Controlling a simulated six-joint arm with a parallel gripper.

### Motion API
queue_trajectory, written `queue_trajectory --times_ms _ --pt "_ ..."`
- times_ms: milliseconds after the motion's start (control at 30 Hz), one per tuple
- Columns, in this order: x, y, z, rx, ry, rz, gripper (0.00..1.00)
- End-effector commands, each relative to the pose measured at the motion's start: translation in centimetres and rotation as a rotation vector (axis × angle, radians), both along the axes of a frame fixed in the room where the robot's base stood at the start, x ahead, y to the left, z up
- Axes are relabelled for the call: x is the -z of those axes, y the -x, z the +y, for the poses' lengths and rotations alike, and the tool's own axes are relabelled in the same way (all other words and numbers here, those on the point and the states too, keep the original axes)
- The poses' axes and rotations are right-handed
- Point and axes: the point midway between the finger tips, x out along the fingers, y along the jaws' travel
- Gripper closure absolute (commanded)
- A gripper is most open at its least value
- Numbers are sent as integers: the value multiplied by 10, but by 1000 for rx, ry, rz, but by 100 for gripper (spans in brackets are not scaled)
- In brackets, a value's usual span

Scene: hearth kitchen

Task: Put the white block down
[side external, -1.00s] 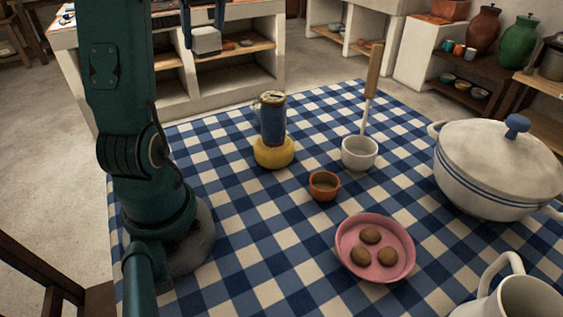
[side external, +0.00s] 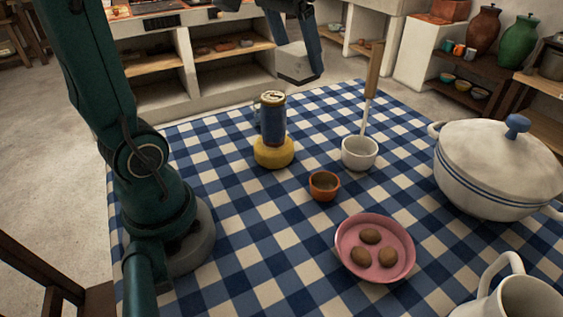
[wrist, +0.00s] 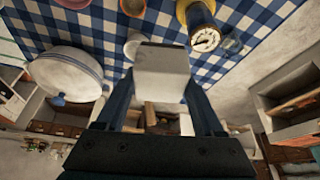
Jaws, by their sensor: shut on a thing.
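My gripper (side external: 303,55) is shut on the white block (side external: 296,63) and holds it up in the air, above and behind the far part of the table as seen in the side external view. In the wrist view the white block (wrist: 162,72) sits between the two dark blue fingers of my gripper (wrist: 163,100). The table (side external: 225,235) under a blue and white checked cloth is below. The block touches nothing but the fingers.
Nearby are a white cup (side external: 360,153) with a wooden-handled tool (side external: 373,72), an orange cup (side external: 324,187), a pink plate (side external: 347,240) with brown lumps and a lidded pot (side external: 490,185).

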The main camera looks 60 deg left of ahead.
Motion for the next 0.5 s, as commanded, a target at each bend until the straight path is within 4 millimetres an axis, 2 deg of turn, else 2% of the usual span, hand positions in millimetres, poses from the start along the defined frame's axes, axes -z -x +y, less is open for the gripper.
queue_trajectory --times_ms 33,100,200,300,500 --pt "0 3 -28 151 1 -2 90" --pt "0 10 -59 338 1 -2 90" --pt "0 22 -94 558 1 -1 90" --pt "0 35 -119 728 0 0 90" --pt "1 57 -152 970 -1 0 90"
